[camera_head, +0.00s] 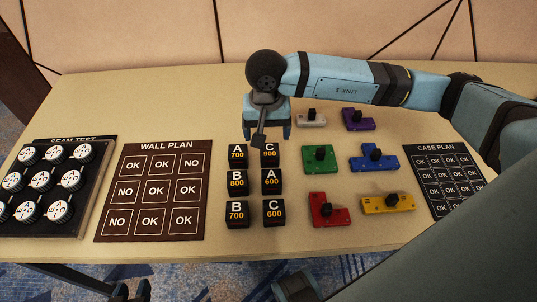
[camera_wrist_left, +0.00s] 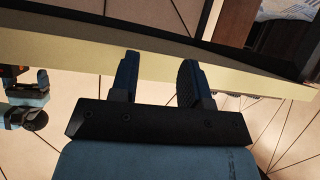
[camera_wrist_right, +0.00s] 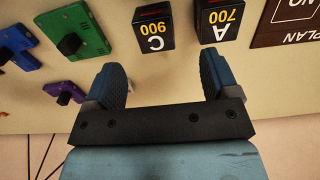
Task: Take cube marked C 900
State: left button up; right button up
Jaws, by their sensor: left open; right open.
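The black cube marked C 900 (camera_head: 270,155) stands at the back of the right column of cubes in the head view. It also shows at the top of the right wrist view (camera_wrist_right: 153,28). My right gripper (camera_head: 266,132) is open and empty, just behind the C 900 and A 700 cubes. In the right wrist view, the C 900 cube lies ahead of the open fingers (camera_wrist_right: 160,75), apart from them. My left gripper (camera_wrist_left: 160,72) is open and empty. Its fingertips (camera_head: 132,292) seem to show at the head view's bottom edge, off the table.
The A 700 cube (camera_head: 237,155) stands close left of C 900; A 600 (camera_head: 271,181) stands in front. Several coloured blocks with black knobs, such as a green one (camera_head: 320,165), stand to the right. The wall plan board (camera_head: 153,190) lies left.

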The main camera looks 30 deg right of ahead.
aim_at(270, 150)
notch_tip(270, 150, down, 4)
jog(key=shift+f, duration=0.1)
jog(key=f, duration=0.3)
jog(key=f+b, duration=0.1)
jog(key=f, duration=0.1)
jog(key=shift+s+d, duration=0.1)
jog(key=shift+d, duration=0.25)
jog(key=c, duration=1)
